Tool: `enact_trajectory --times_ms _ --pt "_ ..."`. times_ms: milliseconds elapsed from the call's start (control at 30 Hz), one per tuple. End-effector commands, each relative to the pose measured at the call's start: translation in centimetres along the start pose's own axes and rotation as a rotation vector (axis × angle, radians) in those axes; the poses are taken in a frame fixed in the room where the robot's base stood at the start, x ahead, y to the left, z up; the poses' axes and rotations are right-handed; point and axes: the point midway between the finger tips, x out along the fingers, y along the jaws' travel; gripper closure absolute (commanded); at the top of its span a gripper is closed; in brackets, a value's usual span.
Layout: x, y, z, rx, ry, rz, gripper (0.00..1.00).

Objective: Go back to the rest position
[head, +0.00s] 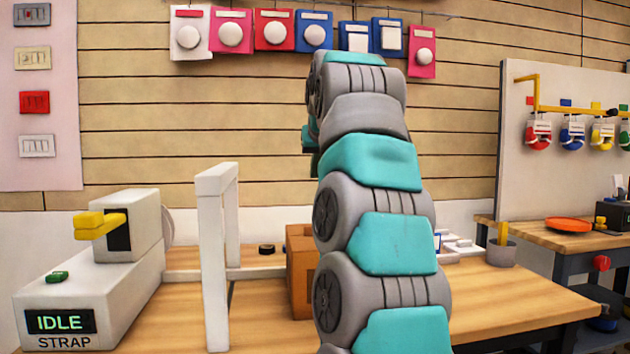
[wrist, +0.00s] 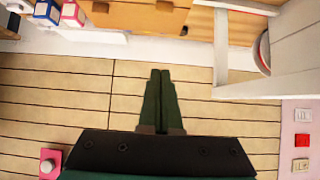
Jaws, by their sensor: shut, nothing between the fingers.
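My gripper (wrist: 160,73) shows in the wrist view with its two dark green fingers together, shut and empty. It points toward the slatted wall (wrist: 60,95) and the back of the bench, touching nothing that I can see. In the head view my arm rises upright in the middle, and the gripper itself is hidden there.
A wooden bench (head: 520,300) bears a strap machine (head: 65,310) reading IDLE, a white frame (head: 213,260), a brown box (head: 300,270) and a grey cup (head: 501,252). Packets (head: 273,30) hang on the wall behind my arm. A second table (head: 590,240) stands right.

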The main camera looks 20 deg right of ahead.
Motion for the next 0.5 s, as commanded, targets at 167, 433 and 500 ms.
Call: enact_trajectory --times_ms 167,433,500 --pt "-0.8 0.0 -0.1 0.000 0.000 0.000 1.00" --pt "-0.6 -0.8 1.0 -0.018 -0.033 -0.012 1.00" --pt "-0.2 -1.6 2.2 -0.036 -0.064 -0.023 1.00"
